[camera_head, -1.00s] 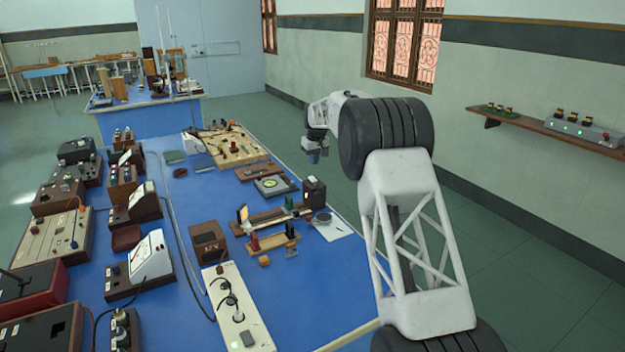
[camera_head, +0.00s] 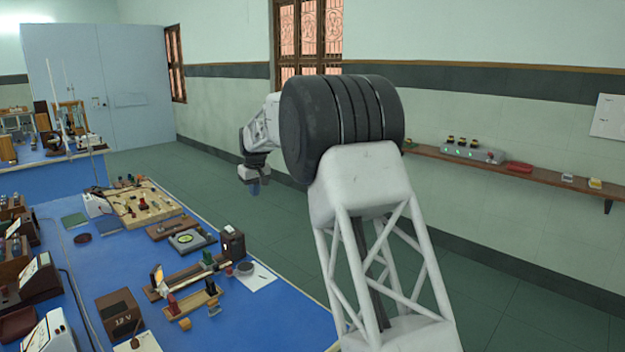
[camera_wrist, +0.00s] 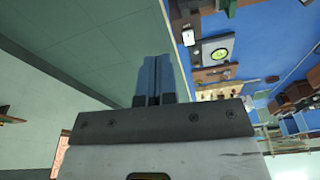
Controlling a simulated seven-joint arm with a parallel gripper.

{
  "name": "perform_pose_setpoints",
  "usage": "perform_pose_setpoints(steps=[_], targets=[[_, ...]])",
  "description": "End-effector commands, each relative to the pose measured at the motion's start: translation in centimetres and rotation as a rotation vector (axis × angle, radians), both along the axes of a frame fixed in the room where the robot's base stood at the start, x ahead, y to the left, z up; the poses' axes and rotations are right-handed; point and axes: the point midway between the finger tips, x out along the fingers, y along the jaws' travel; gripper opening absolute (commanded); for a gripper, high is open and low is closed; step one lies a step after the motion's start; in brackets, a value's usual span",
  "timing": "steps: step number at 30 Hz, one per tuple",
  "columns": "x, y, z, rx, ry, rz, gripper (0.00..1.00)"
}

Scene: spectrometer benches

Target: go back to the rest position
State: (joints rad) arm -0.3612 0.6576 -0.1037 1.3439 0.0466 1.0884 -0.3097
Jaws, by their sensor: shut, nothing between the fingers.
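My gripper (camera_head: 254,188) hangs at the end of my white arm in the head view, past the right edge of the blue bench (camera_head: 290,325) and over the green floor. It points down. In the wrist view my gripper's two blue-grey fingers (camera_wrist: 153,80) are together, with nothing between them. They are clear of the bench, which lies to their right in that view. No object touches the gripper.
The bench holds a wooden board (camera_head: 145,205), a round-dial instrument (camera_head: 187,239), a wooden rail with small holders (camera_head: 190,277) and a brown box (camera_head: 118,312). A wall shelf (camera_head: 540,174) runs along the right. The floor between is clear.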

Motion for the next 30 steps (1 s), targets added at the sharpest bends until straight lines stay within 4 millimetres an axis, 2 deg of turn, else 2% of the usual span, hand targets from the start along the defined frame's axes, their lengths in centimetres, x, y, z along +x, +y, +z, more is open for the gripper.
perform_pose_setpoints(steps=[1, 12, 30], targets=[[-0.8, -1.0, 1.0, 0.000, -0.002, -0.010, 0.00], [-6.5, -7.5, 5.5, 0.002, -0.010, -0.086, 0.00], [-17.6, -17.2, 10.7, 0.006, -0.021, -0.209, 0.00]])
